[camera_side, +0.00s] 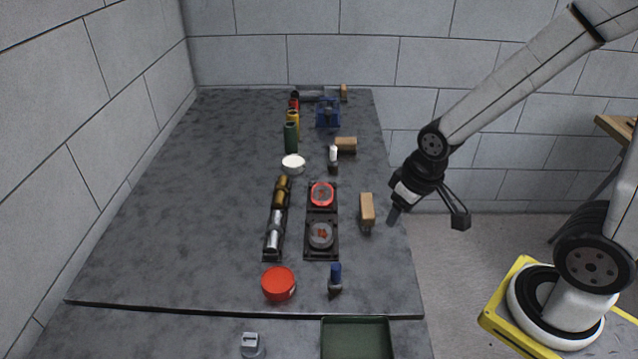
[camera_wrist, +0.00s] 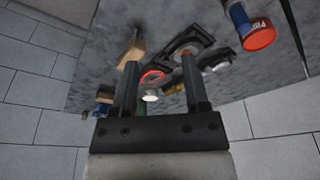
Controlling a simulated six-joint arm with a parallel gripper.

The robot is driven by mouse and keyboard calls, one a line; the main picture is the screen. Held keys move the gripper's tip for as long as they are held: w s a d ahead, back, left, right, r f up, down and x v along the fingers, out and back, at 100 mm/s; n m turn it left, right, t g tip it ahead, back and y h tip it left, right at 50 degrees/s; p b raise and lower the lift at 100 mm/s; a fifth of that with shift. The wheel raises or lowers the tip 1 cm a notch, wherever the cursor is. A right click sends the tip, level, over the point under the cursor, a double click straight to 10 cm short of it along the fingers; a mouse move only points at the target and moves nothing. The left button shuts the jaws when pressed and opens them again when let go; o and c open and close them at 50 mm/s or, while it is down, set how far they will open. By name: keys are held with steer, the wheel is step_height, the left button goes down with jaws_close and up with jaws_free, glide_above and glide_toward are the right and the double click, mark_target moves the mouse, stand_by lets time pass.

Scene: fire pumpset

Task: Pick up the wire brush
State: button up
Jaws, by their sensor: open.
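A tan wooden block with a dark lower end (camera_side: 367,207), which looks like the wire brush, stands near the right edge of the grey table. Two other tan pieces lie further back, one mid-table (camera_side: 346,144) and one at the far end (camera_side: 343,91), so I cannot be sure which is the brush. My gripper (camera_side: 393,214) is open and empty, above and just right of the nearest block. Its two fingers show apart in the wrist view (camera_wrist: 161,62).
Black trays with a red-rimmed round part (camera_side: 322,194) and silver cylinders (camera_side: 274,233) lie left of the block. A red round container (camera_side: 279,283), blue-topped item (camera_side: 335,278) and green bin (camera_side: 357,321) are nearer. The table's left side is clear.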

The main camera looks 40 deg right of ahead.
steer(key=o, duration=0.4)
steer(key=shift+w, duration=0.1)
stand_by(0.3)
steer(key=n+g, duration=0.2)
steer(key=n, duration=1.8)
glide_toward(367, 204)
steer(key=s+a, duration=0.1)
steer(key=s+a+f, duration=0.1)
steer(key=shift+s+a, duration=0.2)
steer(key=shift+a, duration=0.1)
steer(key=n, duration=0.1)
steer(key=w+d+f+n, duration=0.1)
steer(key=n, duration=0.1)
steer(key=shift+w+d+f+n, duration=0.1)
steer(key=shift+w+d+n, duration=0.1)
steer(key=shift+w+n, duration=0.1)
steer(key=shift+w+d+f+n+g, duration=0.15)
steer(key=shift+w+d+f+n, duration=0.2)
steer(key=shift+n, duration=0.5)
steer(key=shift+w+d+f+n+g, duration=0.15)
steer(key=shift+w+d+f+n, duration=0.15)
steer(key=shift+n, duration=0.55)
